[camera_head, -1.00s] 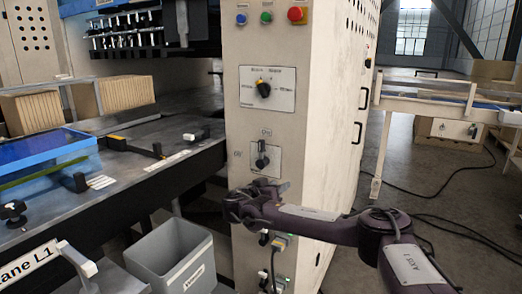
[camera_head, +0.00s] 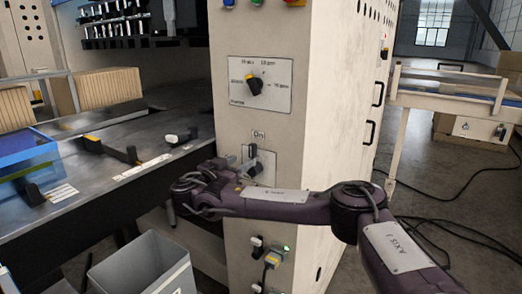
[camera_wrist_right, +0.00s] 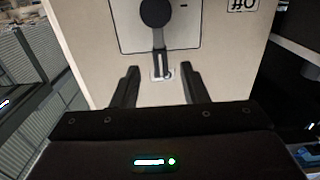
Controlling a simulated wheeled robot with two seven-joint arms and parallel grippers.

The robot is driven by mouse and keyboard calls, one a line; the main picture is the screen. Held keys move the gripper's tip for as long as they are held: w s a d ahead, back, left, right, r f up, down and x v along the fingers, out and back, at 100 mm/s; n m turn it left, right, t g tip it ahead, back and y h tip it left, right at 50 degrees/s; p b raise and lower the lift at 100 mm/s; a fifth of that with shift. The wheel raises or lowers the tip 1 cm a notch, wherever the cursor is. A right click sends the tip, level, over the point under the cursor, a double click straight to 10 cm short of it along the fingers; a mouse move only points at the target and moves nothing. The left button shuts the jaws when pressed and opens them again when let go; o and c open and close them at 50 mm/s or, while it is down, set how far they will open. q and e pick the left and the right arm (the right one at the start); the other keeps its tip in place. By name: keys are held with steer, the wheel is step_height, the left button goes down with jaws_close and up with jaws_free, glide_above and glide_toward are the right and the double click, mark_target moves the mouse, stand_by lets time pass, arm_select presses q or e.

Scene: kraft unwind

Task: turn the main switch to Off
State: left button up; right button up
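The main switch (camera_head: 253,158) is a black rotary handle on a light plate on the front of the beige cabinet. Its handle points up at the "On" label in the head view. The right wrist view shows the switch upside down, with its round hub (camera_wrist_right: 156,12) at the top and an upside-down label that seems to read "Off" (camera_wrist_right: 243,4) to the right. My right gripper (camera_wrist_right: 158,78) is open, its two fingers apart on either side of the handle's tip; contact is not visible. In the head view the right gripper (camera_head: 238,172) partly hides the switch plate. My left gripper is not in view.
A selector dial (camera_head: 254,85) is above the switch, with buttons at the top edge. Smaller switches and a plug (camera_head: 272,259) are below. A grey bin (camera_head: 142,267) and a dark worktable (camera_head: 110,185) stand left. Cables (camera_head: 455,230) lie on the floor at right.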

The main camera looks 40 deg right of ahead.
mark_target(251, 155)
steer(key=p+x, duration=0.1)
steer(key=x, duration=0.6)
steer(key=shift+d+r+p, duration=0.1)
steer(key=shift+d+p, duration=0.05)
steer(key=shift+p, duration=0.15)
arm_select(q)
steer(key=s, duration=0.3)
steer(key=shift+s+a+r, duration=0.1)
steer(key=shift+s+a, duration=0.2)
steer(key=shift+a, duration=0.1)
arm_select(e)
steer(key=shift+c, duration=0.4)
jaws_close()
